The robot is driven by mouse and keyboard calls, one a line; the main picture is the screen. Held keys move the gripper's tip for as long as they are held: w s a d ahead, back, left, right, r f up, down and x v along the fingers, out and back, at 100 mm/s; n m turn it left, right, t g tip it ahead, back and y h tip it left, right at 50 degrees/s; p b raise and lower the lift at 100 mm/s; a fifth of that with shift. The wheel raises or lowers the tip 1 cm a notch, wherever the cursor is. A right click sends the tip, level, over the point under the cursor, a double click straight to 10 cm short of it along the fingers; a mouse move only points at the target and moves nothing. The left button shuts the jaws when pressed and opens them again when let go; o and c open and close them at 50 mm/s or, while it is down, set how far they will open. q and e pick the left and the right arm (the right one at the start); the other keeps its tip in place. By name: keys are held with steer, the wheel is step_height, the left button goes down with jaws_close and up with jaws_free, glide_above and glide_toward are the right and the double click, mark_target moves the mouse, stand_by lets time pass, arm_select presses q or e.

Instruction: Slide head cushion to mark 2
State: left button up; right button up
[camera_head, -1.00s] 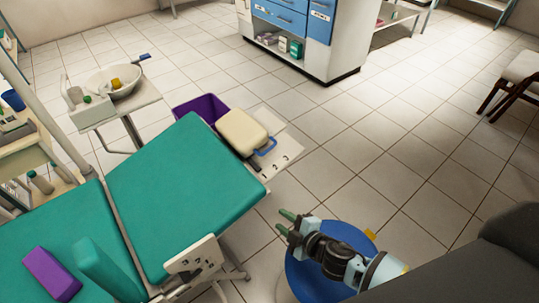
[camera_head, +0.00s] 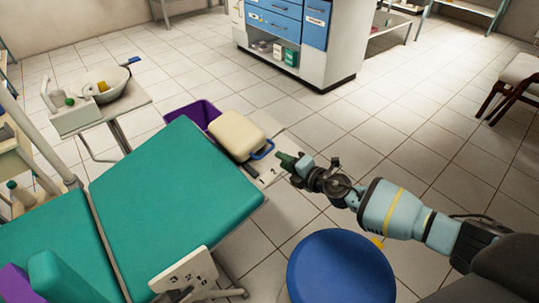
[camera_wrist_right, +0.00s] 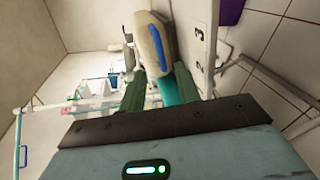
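The head cushion (camera_head: 238,134) is a cream pad at the far end of the green dental chair (camera_head: 180,190), with a blue handle (camera_head: 263,152) on its near right side. A pale plate with numbered marks (camera_head: 268,172) lies beside and under it. In the right wrist view the cushion (camera_wrist_right: 150,42) is ahead of the fingers, and the plate (camera_wrist_right: 200,45) shows a 3 and a 2. My right gripper (camera_head: 287,162) is just right of the handle, apparently apart from it. My left gripper is out of view.
A blue round stool seat (camera_head: 340,268) is below my right arm. A purple bin (camera_head: 192,113) stands behind the chair's end. A second numbered plate (camera_head: 183,272) is on the chair's near side. A basin unit (camera_head: 98,100) is at left.

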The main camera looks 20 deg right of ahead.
mark_target(267, 153)
steer(key=b+x, duration=0.2)
steer(key=x, duration=0.4)
steer(key=shift+f+b, duration=0.2)
steer(key=shift+b, duration=0.2)
steer(key=shift+w+a, duration=0.25)
steer(key=shift+w, duration=0.2)
steer(key=shift+c, duration=0.6)
jaws_close()
